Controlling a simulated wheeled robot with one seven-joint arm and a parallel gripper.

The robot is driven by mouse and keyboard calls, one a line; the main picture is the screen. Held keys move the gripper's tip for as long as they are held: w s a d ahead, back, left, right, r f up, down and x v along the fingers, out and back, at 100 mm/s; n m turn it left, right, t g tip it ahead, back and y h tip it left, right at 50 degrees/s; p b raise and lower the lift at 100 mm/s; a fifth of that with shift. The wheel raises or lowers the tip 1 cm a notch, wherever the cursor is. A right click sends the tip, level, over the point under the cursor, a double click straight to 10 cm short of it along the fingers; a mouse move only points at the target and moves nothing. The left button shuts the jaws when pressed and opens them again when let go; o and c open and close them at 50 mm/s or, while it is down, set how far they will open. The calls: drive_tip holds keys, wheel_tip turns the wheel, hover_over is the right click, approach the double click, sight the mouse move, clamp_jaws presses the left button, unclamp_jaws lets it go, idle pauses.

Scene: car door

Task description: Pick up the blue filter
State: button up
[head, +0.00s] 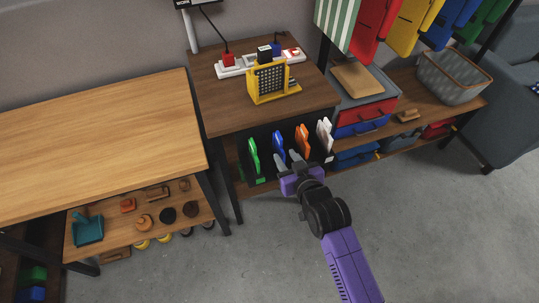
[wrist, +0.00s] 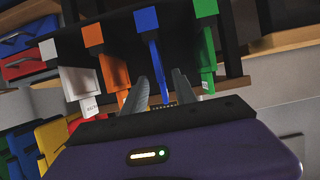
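The blue filter (head: 278,143) stands upright in a dark rack under the small wooden table, between the green filter (head: 253,155) and the orange filter (head: 302,141). A white filter (head: 325,134) stands at the right end. My gripper (head: 288,160) is in front of the rack, close to the blue filter. In the wrist view the order is reversed, and the blue filter (wrist: 155,60) extends between my two spread fingers (wrist: 159,90). The fingers are apart, with visible gaps beside the blue filter. I cannot see clear contact.
The orange filter (wrist: 112,80) and green filter (wrist: 207,60) flank my fingers closely in the wrist view. A table leg (head: 228,180) stands left of the rack. A wooden workbench (head: 100,140) is at the left. The grey floor (head: 430,230) at the right is clear.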

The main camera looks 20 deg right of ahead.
sight(279, 147)
drive_tip(key=x, duration=0.6)
drive_tip(key=shift+w, duration=0.4)
drive_tip(key=shift+c, duration=0.2)
clamp_jaws()
